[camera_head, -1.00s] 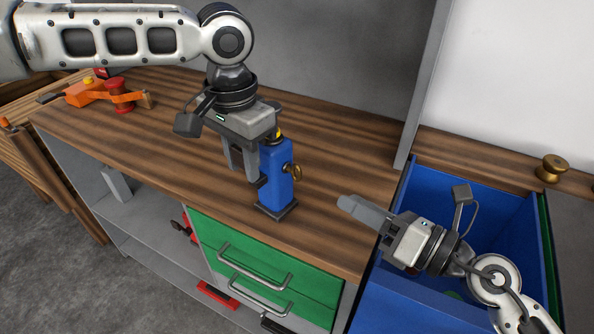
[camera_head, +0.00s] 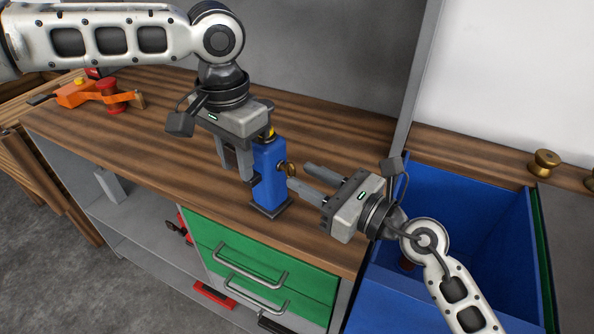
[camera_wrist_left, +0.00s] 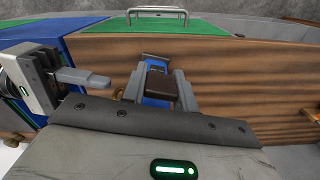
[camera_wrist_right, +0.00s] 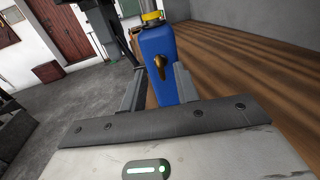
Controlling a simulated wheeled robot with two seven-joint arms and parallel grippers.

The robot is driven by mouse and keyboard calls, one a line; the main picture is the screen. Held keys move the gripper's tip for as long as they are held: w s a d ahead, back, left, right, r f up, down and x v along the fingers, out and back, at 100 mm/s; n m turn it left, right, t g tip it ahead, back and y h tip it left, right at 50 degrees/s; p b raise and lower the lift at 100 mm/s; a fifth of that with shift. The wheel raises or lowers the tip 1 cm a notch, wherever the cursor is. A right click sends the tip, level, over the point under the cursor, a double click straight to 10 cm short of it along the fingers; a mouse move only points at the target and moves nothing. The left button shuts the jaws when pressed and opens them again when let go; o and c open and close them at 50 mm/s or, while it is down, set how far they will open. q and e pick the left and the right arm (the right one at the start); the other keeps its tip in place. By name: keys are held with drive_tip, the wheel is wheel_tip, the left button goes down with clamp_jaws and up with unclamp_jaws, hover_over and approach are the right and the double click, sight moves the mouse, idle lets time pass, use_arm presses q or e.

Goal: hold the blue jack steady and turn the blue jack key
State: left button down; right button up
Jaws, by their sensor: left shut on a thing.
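The blue jack (camera_head: 269,176) stands upright on its dark base on the wooden worktop. My left gripper (camera_head: 245,165) is shut on its body from above and behind; the jack also shows between its fingers in the left wrist view (camera_wrist_left: 155,68). The brass jack key (camera_head: 290,168) sticks out of the jack's right side. In the right wrist view the key (camera_wrist_right: 160,64) is ahead of the fingers, roughly between them. My right gripper (camera_head: 301,178) is open, its fingertips close to the key; contact cannot be made out.
An orange device with a red spool (camera_head: 107,90) stands at the worktop's far left. Green drawers (camera_head: 240,250) with metal handles are below the front edge. An open blue drawer (camera_head: 465,215) lies under my right arm. A brass spool (camera_head: 546,162) sits at the right.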

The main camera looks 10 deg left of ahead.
sight(295, 173)
use_arm(q)
drive_tip(key=shift+r, duration=0.1)
use_arm(e)
drive_tip(key=shift+x, duration=1.5)
clamp_jaws()
